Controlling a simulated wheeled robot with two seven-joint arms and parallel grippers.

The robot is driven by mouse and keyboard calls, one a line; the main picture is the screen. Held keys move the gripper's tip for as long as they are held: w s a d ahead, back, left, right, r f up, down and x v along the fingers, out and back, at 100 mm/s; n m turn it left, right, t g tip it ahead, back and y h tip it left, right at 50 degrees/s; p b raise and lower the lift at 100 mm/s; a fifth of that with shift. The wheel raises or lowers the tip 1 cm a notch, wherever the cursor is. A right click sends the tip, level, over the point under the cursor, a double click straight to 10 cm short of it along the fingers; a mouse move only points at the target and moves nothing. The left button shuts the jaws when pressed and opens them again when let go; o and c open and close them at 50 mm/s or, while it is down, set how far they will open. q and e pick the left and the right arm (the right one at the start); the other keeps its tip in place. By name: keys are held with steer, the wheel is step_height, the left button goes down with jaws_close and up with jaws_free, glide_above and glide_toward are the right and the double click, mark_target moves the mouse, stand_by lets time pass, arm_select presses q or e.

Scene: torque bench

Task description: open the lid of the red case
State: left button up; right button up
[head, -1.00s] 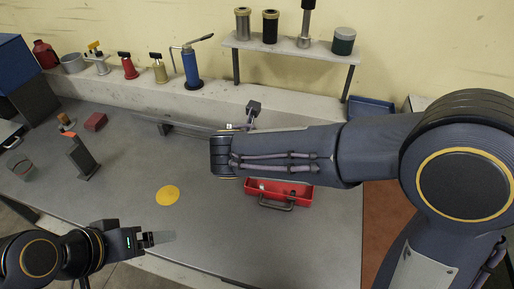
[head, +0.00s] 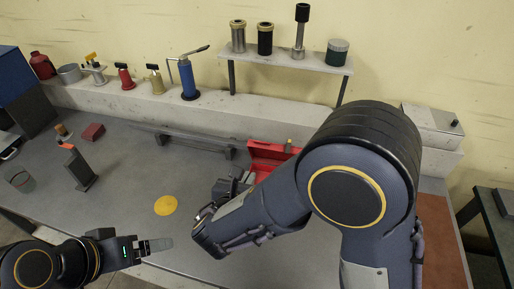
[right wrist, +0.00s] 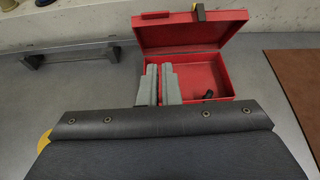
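The red case (right wrist: 205,75) stands open on the bench in the right wrist view. Its lid (right wrist: 180,32) is swung up at the back, and a small dark object (right wrist: 210,96) is at the inner right front. In the head view the raised lid (head: 268,150) shows behind my right arm, which hides most of the case. My right gripper (right wrist: 164,85) has its grey fingers together at the case's left front; nothing shows between them. I cannot tell whether they touch the case. My left gripper (head: 152,246) is low at the front left, away from the case; its finger gap is unclear.
A yellow disc (head: 166,205) lies on the grey bench (head: 130,170). A long dark rail (head: 195,141) lies behind. A dark upright block (head: 78,168) stands at the left. A brown mat (right wrist: 295,85) lies right of the case.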

steer(key=shift+s+a+f, duration=0.1)
steer(key=shift+f, duration=0.1)
jaws_close()
glide_toward(261, 144)
steer(key=x, duration=0.3)
steer(key=f+x, duration=0.1)
steer(key=x, duration=0.1)
steer(key=shift+s, duration=0.15)
steer(key=shift+w, duration=0.55)
steer(key=shift+w+r+t, duration=0.1)
steer(key=shift+t, duration=0.2)
